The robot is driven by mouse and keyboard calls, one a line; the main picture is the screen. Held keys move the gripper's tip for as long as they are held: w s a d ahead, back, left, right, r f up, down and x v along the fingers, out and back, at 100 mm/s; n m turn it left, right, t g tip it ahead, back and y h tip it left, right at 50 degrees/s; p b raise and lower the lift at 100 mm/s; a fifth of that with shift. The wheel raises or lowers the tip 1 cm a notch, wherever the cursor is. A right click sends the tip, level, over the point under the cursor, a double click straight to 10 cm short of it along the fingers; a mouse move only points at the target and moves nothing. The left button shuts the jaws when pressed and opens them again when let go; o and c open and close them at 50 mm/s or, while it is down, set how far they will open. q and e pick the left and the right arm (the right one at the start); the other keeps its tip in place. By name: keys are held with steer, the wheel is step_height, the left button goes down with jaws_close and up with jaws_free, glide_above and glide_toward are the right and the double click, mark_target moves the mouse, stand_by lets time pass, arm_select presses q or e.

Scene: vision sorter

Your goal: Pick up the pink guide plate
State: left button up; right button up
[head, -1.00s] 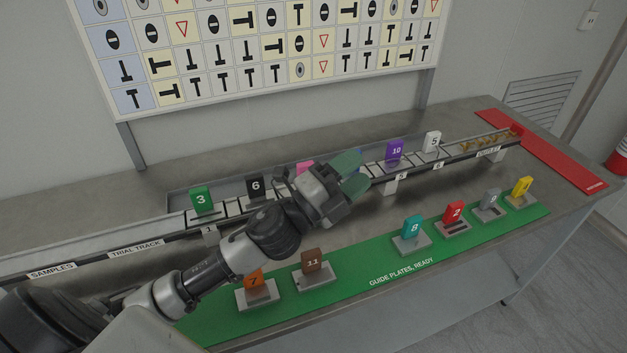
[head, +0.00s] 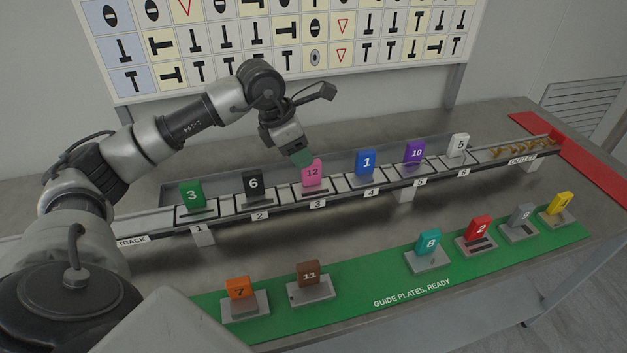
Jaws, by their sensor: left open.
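The pink guide plate (head: 312,173), marked 12, stands upright in the track at position 3. I cannot tell whether a fingertip touches the plate. My right gripper is not in view.
The black plate (head: 253,184) 6 and blue plate (head: 365,163) 1 stand on either side in the track (head: 283,202). Green 3, purple 10 and white 5 stand further along. Several plates stand in holders on the green mat (head: 380,287) in front.

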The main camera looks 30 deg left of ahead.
mark_target(314, 182)
arm_select(q)
steer(key=shift+x, duration=0.9)
steer(key=x, duration=0.1)
steer(key=p+x, duration=0.1)
steer(key=x, duration=0.2)
steer(key=shift+w+d+p, duration=0.25)
steer(key=shift+d+p, duration=0.05)
steer(key=shift+p, duration=0.1)
steer(key=shift+w+f, duration=0.15)
steer(key=shift+f, duration=0.35)
steer(key=shift+r, duration=0.1)
jaws_close()
